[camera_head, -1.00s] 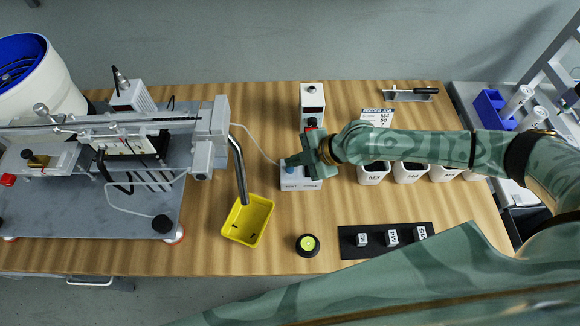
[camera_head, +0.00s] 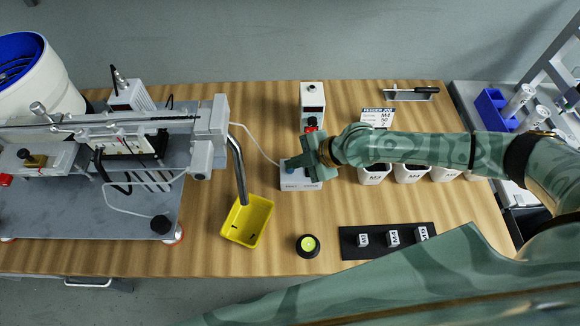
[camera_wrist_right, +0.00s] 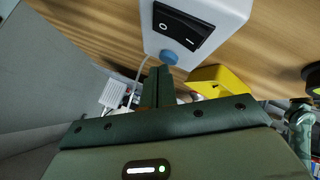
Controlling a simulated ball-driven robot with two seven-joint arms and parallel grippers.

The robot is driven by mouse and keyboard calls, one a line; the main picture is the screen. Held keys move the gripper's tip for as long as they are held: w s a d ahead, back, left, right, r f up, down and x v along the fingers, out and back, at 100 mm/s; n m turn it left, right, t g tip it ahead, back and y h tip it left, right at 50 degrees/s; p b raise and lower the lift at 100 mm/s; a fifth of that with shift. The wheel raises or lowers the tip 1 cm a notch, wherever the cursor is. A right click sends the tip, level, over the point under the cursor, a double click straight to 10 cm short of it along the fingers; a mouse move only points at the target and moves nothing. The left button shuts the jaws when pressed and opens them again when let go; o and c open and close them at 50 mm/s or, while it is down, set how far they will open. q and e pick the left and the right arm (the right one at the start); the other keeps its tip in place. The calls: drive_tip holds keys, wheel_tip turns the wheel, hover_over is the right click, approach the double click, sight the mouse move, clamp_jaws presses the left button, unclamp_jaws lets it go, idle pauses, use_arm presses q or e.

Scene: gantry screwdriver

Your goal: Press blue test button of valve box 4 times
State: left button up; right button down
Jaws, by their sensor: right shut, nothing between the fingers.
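The valve box (camera_head: 301,183) is a small white box on the wooden bench, partly covered by my right gripper in the head view. Its blue test button (camera_wrist_right: 168,57) shows in the right wrist view, on the box face beside a black rocker switch (camera_wrist_right: 182,27). My right gripper (camera_wrist_right: 157,72) is shut and empty, its fingertips close to the blue button. I cannot tell for certain whether they touch it. In the head view the right gripper (camera_head: 304,161) is over the back part of the box. My left gripper is not in view.
A yellow tray (camera_head: 262,215) stands left of the box, below a bent metal tube. A white unit (camera_head: 312,97) stands behind, and white bins (camera_head: 411,174) stand to the right under my arm.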

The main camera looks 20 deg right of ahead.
drive_tip(key=shift+f, duration=0.4)
drive_tip(key=shift+r, duration=0.1)
idle(0.4)
drive_tip(key=shift+r+p, duration=0.4)
drive_tip(key=shift+r, duration=0.4)
wheel_tip(320, 180, up, 5)
drive_tip(key=p, duration=0.3)
drive_tip(key=shift+p, duration=0.35)
idle(2.1)
